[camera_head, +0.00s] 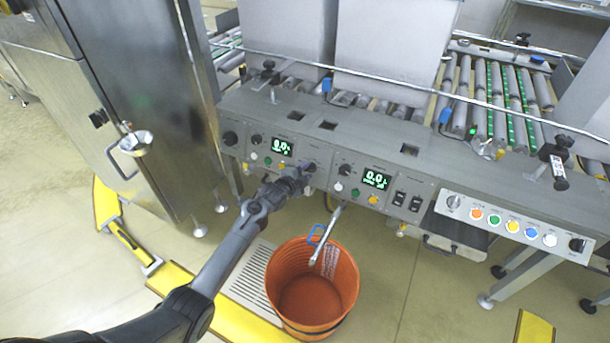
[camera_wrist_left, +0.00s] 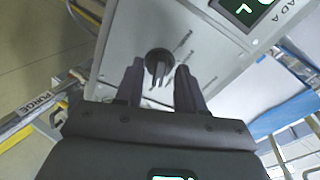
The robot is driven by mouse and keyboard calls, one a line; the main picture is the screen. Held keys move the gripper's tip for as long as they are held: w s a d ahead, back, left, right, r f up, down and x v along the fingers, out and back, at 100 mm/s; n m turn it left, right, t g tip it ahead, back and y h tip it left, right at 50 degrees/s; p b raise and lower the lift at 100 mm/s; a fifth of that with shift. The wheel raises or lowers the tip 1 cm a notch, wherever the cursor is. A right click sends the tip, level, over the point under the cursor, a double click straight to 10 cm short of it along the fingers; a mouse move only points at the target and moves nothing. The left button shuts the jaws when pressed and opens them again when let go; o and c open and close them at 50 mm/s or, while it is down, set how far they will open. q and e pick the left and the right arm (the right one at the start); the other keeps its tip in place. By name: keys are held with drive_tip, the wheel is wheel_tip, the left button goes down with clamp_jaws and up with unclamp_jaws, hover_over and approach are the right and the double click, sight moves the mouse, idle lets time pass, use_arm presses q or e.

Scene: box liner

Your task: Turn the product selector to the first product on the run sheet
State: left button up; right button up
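A round dark selector knob (camera_wrist_left: 158,65) with a raised grip bar sits on the light grey panel in the left wrist view. Small labels beside it are too blurred to read. In the head view the knob (camera_head: 309,166) is partly hidden by my left gripper (camera_head: 300,178), on the panel right of the left green display (camera_head: 282,146). In the left wrist view my left gripper (camera_wrist_left: 160,68) is open, a fingertip on either side of the knob, with a gap visible each side. My right gripper is out of view. I cannot make out a run sheet.
An orange bucket (camera_head: 347,290) stands below the panel, under a metal spout (camera_head: 328,235) with a blue handle. A second green display (camera_head: 376,180), switches and a row of coloured buttons (camera_head: 513,226) lie to the right. A steel cabinet (camera_head: 150,80) stands at left.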

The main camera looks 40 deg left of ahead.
use_arm(q)
drive_tip(key=shift+w, duration=0.1)
drive_tip(key=shift+c, duration=0.3)
clamp_jaws()
